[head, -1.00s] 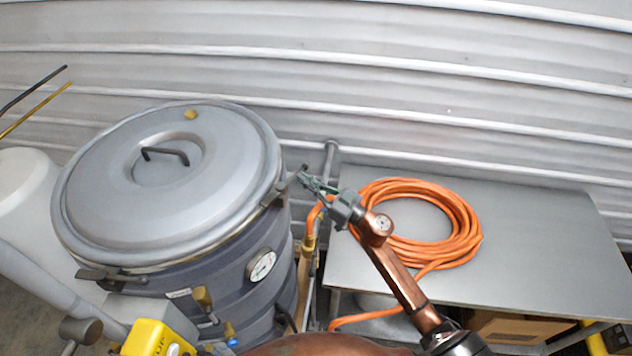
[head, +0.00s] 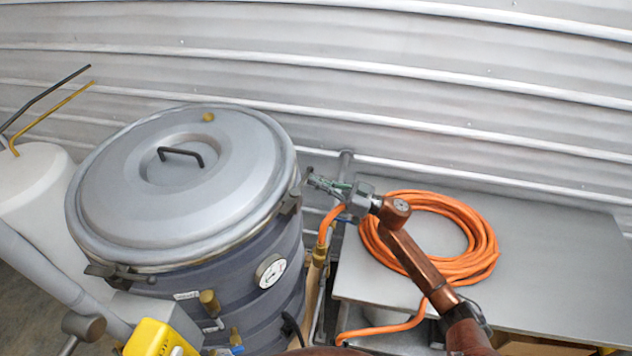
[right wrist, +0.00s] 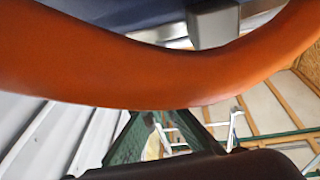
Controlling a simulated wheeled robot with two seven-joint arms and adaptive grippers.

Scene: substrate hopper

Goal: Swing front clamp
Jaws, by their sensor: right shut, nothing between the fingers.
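A grey drum-shaped vessel with a domed lid (head: 130,210) stands at the left in the head view. One dark clamp (head: 120,274) sits on its near left rim and another clamp (head: 290,202) on its right rim. I cannot tell which of them is called the front clamp. My right gripper (head: 322,185) is shut and empty, just right of the right-rim clamp. Whether its tips touch that clamp is unclear. In the right wrist view, green finger parts show below an orange hose (right wrist: 150,85) that crosses close to the camera. My left gripper is not in view.
A coiled orange hose (head: 480,245) lies on a grey metal table (head: 560,260) at the right. A dial gauge (head: 270,271) and brass valve (head: 208,302) stick out from the vessel's front. A yellow box (head: 155,338) is at the lower left. A corrugated wall closes the back.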

